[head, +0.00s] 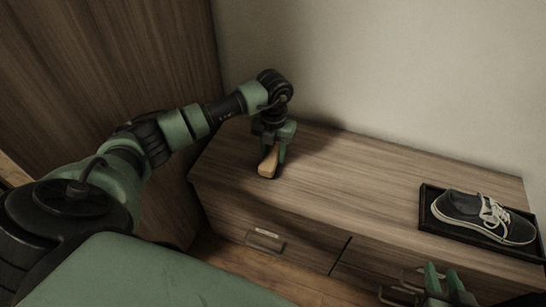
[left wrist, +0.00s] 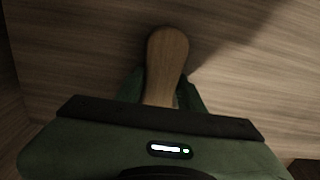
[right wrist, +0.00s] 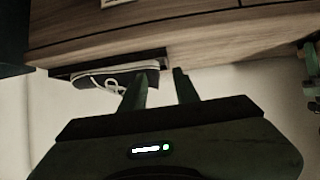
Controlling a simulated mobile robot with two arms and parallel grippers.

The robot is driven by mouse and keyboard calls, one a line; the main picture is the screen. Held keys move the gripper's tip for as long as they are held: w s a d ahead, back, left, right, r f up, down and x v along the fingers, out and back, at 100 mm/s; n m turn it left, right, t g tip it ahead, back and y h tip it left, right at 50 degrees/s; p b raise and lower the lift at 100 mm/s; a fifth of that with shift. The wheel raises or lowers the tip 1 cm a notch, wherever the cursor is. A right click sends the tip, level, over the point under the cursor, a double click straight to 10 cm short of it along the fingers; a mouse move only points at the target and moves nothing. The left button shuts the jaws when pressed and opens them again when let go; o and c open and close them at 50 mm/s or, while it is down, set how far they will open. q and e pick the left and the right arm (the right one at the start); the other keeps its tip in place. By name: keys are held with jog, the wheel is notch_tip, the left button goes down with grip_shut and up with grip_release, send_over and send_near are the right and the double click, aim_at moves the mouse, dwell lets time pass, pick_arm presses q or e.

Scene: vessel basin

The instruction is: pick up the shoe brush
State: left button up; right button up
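The shoe brush (head: 268,162) has a light wooden body and is on the cabinet top near its left end. In the left wrist view the brush (left wrist: 167,62) lies lengthwise between the fingers; its near end is hidden by the gripper. My left gripper (head: 273,158) points down over it with a finger on each side. It looks open, with a small gap showing beside the right finger. My right gripper (head: 447,279) is open and empty in front of the cabinet, below the shoe tray.
A dark sneaker (head: 484,217) sits in a black tray (head: 428,207) at the cabinet's right end. The wooden cabinet top (head: 360,175) is clear between brush and tray. A wall stands behind, a tall wooden panel (head: 120,60) to the left. Drawer handles (head: 264,240) protrude in front.

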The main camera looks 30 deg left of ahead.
aim_at(274, 151)
pick_arm(q)
jog(key=shift+r, duration=0.15)
grip_shut()
